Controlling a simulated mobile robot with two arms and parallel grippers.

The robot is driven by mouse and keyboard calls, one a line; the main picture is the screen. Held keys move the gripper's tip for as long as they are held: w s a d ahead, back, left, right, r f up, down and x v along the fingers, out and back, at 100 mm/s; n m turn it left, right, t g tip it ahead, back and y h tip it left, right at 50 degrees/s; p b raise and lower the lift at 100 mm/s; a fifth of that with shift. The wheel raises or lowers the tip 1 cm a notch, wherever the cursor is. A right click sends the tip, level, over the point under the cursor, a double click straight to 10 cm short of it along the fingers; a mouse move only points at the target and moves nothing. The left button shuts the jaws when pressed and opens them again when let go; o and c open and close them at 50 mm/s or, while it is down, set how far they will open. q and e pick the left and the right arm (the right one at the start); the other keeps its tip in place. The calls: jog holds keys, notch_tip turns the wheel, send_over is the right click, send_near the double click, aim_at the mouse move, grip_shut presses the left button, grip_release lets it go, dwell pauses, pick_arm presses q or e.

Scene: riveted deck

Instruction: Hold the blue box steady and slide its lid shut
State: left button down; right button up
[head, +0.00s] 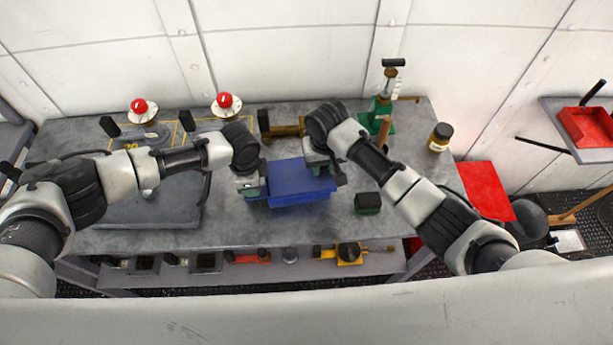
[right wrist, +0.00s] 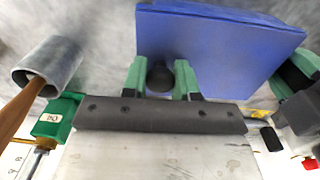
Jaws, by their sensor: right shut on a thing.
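The blue box (head: 300,183) stands on the grey workbench, in the middle of the head view. Its flat blue top also fills the upper part of the right wrist view (right wrist: 220,48). My right gripper (head: 322,168) is at the box's right side. In the right wrist view its green fingers (right wrist: 160,82) are closed about a black knob (right wrist: 160,74) at the box's edge. My left gripper (head: 252,188) is at the box's left side, touching or very near it; its grip is hidden. I cannot make out the lid's edge or any gap.
A small dark green block (head: 367,203) lies right of the box. A green stand (head: 380,115) and a dark jar (head: 440,137) stand behind. Two red knobs (head: 140,106) are at the back left. The bench front (head: 290,235) is clear.

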pick_arm(q)
jog(key=shift+s+d+f, duration=0.1)
pick_arm(e)
jog(key=shift+a, duration=0.45)
jog(key=o, duration=1)
jog(key=shift+d, duration=0.1)
jog(key=shift+r, duration=0.1)
notch_tip(320, 180, up, 17)
jog(key=shift+f, duration=0.1)
pick_arm(q)
jog(key=c, duration=0.7)
grip_release()
jog(key=shift+c, duration=0.2)
